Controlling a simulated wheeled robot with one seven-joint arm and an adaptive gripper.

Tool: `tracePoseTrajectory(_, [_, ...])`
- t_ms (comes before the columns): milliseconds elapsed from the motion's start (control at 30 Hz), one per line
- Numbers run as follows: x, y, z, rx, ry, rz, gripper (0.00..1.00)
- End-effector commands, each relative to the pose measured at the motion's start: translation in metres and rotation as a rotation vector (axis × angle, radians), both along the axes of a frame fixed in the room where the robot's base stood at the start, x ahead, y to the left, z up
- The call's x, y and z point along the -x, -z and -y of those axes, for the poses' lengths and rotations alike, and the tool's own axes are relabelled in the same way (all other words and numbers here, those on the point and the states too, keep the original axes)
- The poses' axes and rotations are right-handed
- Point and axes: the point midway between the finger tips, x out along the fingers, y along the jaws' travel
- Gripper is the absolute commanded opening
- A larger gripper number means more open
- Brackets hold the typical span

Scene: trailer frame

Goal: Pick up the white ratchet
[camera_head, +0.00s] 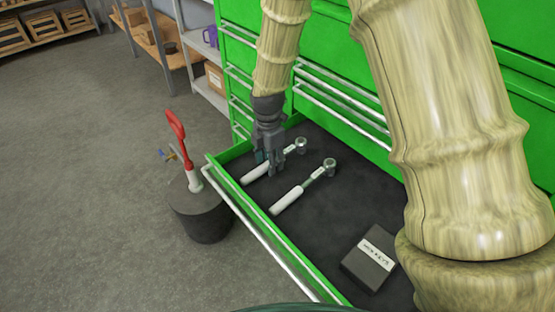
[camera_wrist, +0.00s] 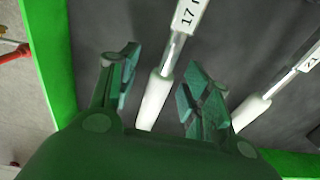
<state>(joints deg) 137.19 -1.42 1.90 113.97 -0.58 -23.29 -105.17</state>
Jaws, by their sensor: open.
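Two white-handled ratchets lie side by side in an open green drawer (camera_head: 320,281) with a dark lining. The left ratchet (camera_head: 256,174), marked 17 in the wrist view (camera_wrist: 154,100), lies below my gripper (camera_head: 270,158). The right ratchet (camera_head: 288,201) is marked 21 or similar and also shows in the wrist view (camera_wrist: 250,110). My gripper is open; in the wrist view its fingers (camera_wrist: 160,88) stand on either side of the left ratchet's handle. Nothing is held. My gripper hides part of the left ratchet in the head view, and its height above it is hard to tell.
A dark labelled box (camera_head: 370,260) lies in the drawer's near right part. The green cabinet (camera_head: 350,60) rises behind. A dark round canister with a red handle (camera_head: 205,212) stands on the floor left of the drawer. Shelves (camera_head: 160,40) stand at the back left.

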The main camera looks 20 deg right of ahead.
Motion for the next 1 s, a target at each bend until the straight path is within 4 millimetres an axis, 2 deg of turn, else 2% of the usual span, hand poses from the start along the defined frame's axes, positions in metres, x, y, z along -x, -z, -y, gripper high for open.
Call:
tracePoseTrajectory(333, [-0.0001,0.0044,0.0002,0.000,0.000,0.002,0.46])
tracePoseTrajectory(600, [0.0001,0.0042,0.0004,0.000,0.001,0.002,0.00])
tracePoseTrajectory(1000, [-0.0005,-0.0002,0.0005,0.000,0.000,0.003,0.00])
